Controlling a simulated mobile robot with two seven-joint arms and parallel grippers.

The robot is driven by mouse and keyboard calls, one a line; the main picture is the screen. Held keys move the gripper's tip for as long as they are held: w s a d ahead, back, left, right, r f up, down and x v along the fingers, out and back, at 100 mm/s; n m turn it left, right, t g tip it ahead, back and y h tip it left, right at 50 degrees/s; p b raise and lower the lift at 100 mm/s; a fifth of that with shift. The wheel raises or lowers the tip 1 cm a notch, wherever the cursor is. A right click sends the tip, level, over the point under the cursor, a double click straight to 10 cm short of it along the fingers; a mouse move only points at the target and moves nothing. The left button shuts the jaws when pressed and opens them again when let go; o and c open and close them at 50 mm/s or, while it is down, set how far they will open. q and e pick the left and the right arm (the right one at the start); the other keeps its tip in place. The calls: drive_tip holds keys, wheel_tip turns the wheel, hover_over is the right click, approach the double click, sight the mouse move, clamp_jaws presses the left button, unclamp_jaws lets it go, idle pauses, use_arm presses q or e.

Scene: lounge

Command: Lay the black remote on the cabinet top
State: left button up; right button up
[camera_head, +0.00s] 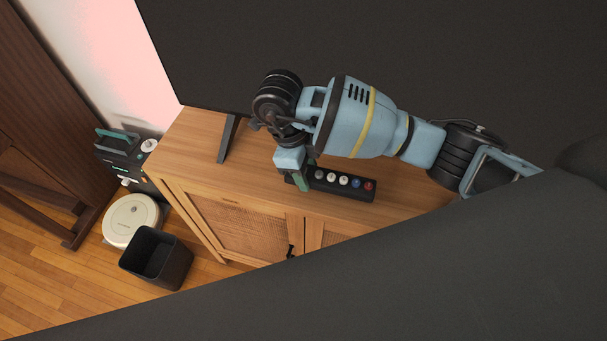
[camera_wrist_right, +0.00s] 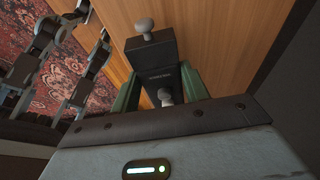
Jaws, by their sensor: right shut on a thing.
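The black remote (camera_head: 345,184), a long dark bar with white, blue and red buttons, is at the front part of the wooden cabinet top (camera_head: 262,165). My right gripper (camera_head: 302,177) is shut on the remote's left end in the head view. In the right wrist view, the remote (camera_wrist_right: 153,62) sits between the two green fingers, with the wood surface beyond it. The remote looks level and close to the cabinet top; I cannot tell whether it touches. The fingers hide part of its left end. My left gripper is not in view.
A large black screen (camera_head: 400,60) on a dark foot (camera_head: 229,138) stands along the cabinet's back. The top's left end is clear. On the floor to the left are a black bin (camera_head: 180,270), a round white robot vacuum (camera_head: 131,219) and a dark device with a teal handle (camera_head: 120,150).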

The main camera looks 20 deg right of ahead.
drive_tip(key=shift+w+a+f, duration=0.2)
drive_tip(key=shift+w, duration=0.15)
drive_tip(key=shift+f, duration=1.6)
drive_tip(key=shift+f, duration=0.1)
drive_tip(key=o, duration=1)
drive_tip(key=p+v, duration=0.1)
drive_tip(key=v, duration=1.1)
